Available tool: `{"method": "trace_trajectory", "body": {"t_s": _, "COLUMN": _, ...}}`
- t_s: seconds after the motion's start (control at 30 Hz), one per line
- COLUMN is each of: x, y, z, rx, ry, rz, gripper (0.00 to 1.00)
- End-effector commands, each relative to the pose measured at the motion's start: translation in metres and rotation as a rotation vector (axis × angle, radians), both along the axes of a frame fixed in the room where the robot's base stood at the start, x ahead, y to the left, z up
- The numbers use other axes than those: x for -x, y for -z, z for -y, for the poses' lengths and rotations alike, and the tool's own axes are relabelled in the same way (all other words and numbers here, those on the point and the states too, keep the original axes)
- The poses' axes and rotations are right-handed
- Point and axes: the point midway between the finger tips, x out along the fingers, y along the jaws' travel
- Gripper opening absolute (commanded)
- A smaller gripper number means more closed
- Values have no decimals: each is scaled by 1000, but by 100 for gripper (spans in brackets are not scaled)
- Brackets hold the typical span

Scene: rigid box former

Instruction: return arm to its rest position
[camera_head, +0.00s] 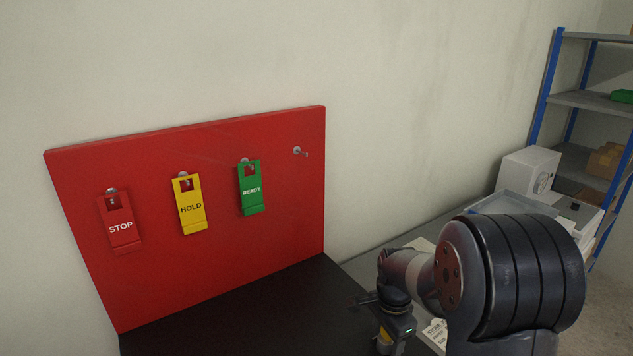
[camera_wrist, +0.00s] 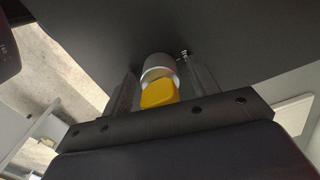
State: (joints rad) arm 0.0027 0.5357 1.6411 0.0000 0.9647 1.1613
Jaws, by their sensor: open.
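My gripper (camera_head: 372,304) is at the lower right of the head view, low near the right edge of the black surface, with my arm bent over it. In the wrist view my gripper (camera_wrist: 160,72) is open, with a finger on each side of a yellow piece (camera_wrist: 158,93) and a pale grey round part (camera_wrist: 158,62). I cannot tell whether the fingers touch them. A yellow and grey thing also shows just below my gripper in the head view, partly hidden.
A red board (camera_head: 225,260) carries red STOP (camera_head: 120,225), yellow HOLD (camera_head: 190,208) and green READY (camera_head: 251,190) tags, and an empty peg (camera_head: 299,151). A black surface (camera_head: 250,310) lies before it. Blue-post shelving (camera_head: 590,101) and a white box (camera_head: 527,172) stand right.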

Motion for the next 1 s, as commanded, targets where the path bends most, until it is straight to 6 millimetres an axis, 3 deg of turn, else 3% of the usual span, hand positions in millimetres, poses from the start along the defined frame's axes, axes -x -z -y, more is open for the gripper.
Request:
{"method": "trace_trajectory", "body": {"t_s": 0.6, "x": 0, "y": 0, "z": 0, "rx": 0, "ry": -449, "rz": 0, "gripper": 57}}
{"method": "trace_trajectory", "body": {"t_s": 1.0, "x": 0, "y": 0, "z": 0, "rx": 0, "ry": -505, "rz": 0, "gripper": 57}}
